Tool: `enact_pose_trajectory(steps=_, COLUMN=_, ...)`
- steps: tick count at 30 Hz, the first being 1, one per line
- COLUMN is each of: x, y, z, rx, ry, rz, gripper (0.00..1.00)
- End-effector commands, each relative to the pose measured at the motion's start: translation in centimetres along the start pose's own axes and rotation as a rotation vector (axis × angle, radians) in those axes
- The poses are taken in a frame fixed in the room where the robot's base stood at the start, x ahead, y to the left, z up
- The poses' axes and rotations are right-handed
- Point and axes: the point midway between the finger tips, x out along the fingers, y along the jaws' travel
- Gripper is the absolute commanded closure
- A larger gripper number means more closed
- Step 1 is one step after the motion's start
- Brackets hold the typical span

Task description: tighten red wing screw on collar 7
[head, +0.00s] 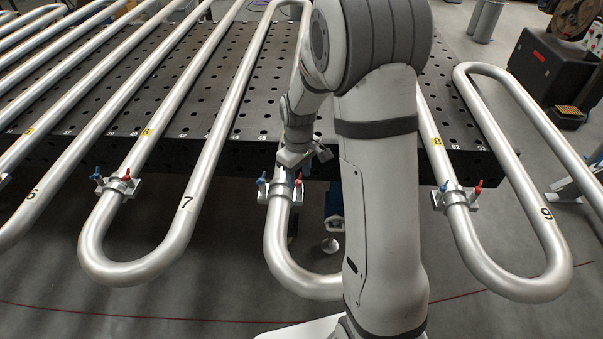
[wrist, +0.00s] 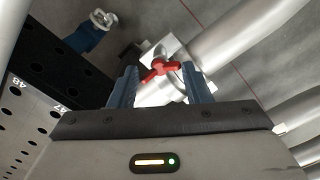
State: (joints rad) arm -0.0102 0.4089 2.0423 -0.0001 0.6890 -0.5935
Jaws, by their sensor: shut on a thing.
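My gripper (wrist: 160,74) is shut on the red wing screw (wrist: 156,69), with a blue finger on each side of it in the wrist view. The screw sits on a silver collar (wrist: 172,46) clamped around a metal pipe. In the head view my gripper comes down from above at this middle collar (head: 276,192). The red wing screw (head: 299,178) shows at its right side and a blue wing screw (head: 261,182) at its left. No number for this collar is readable; the black 7 is on the pipe bend to its left.
Another collar (head: 118,186) with red and blue screws is on the left bend, and one more (head: 455,196) is on the right bend. The perforated black table (head: 250,120) lies behind the bends. Pipes run close on both sides; grey floor is open in front.

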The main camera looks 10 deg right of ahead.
Motion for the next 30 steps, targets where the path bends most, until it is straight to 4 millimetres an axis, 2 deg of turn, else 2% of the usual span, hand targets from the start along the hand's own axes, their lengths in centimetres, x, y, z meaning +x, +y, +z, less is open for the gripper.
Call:
enact_pose_trajectory(steps=11, x=-0.03, y=-0.04, z=-0.02, rx=0.001, ry=0.0, rz=-0.001, gripper=0.79)
enact_pose_trajectory(steps=12, x=-0.03, y=-0.04, z=-0.01, rx=0.001, ry=0.0, rz=-0.001, gripper=0.55)
enact_pose_trajectory(steps=20, x=0.0, y=0.0, z=0.04, rx=0.001, ry=-0.001, rz=-0.001, gripper=0.34)
enact_pose_trajectory(steps=30, x=-0.59, y=0.05, z=0.04, rx=0.001, ry=0.0, rz=0.0, gripper=0.33)
